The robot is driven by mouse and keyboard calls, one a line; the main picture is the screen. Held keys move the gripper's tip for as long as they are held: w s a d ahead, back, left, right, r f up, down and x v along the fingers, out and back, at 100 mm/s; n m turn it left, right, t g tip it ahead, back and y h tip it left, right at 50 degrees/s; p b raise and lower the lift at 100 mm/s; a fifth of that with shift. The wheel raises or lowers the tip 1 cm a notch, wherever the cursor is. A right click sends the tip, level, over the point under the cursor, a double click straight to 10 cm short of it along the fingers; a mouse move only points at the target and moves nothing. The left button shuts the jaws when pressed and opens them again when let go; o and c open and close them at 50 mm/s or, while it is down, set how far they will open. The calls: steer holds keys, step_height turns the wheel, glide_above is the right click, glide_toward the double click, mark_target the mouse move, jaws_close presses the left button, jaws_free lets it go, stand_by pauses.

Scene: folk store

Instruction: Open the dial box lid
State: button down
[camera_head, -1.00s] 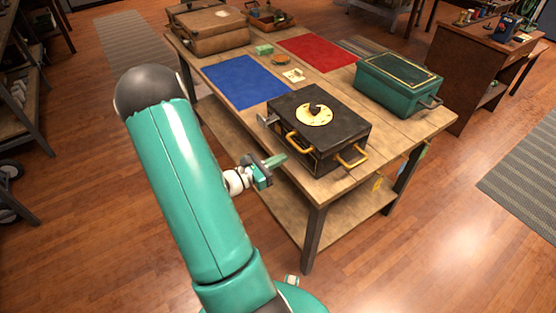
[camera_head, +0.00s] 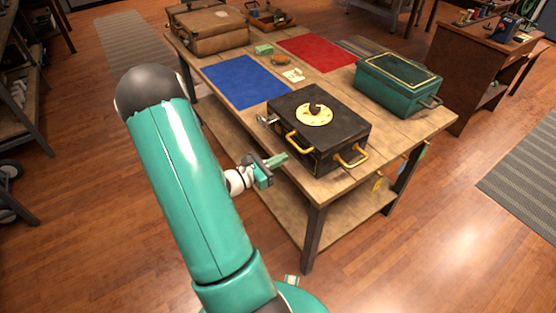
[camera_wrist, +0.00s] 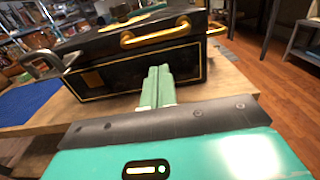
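The dial box (camera_head: 318,132) is a black case with gold trim, standing near the front of the wooden table. Its lid (camera_head: 340,112) looks shut. Yellow handles (camera_head: 352,157) are on the box's side, and one handle also shows in the wrist view (camera_wrist: 160,33). A grey metal crank (camera_wrist: 42,64) sticks out at the box's left. My gripper (camera_head: 281,159) is beside the box, near its lower left corner. Its fingers (camera_wrist: 157,86) look together with nothing between them; contact with the box is unclear.
A green case (camera_head: 398,82) stands to the right on the table (camera_head: 425,128). A blue mat (camera_head: 245,82) and red mat (camera_head: 317,52) lie behind, with small items between. A brown suitcase (camera_head: 208,32) is at the far left. Bare floor surrounds the table's front.

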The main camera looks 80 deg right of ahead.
mark_target(303, 147)
steer(key=shift+s+d, duration=0.4)
steer(key=shift+d, duration=0.05)
steer(key=shift+s+d, duration=0.2)
steer(key=shift+d, duration=0.05)
steer(key=shift+s+d, duration=0.25)
steer(key=shift+s+d, duration=0.2)
steer(key=shift+d, duration=0.05)
steer(key=shift+x, duration=1.6)
steer(key=shift+w+a, duration=0.25)
steer(key=shift+a, duration=0.05)
steer(key=shift+r, duration=1.3)
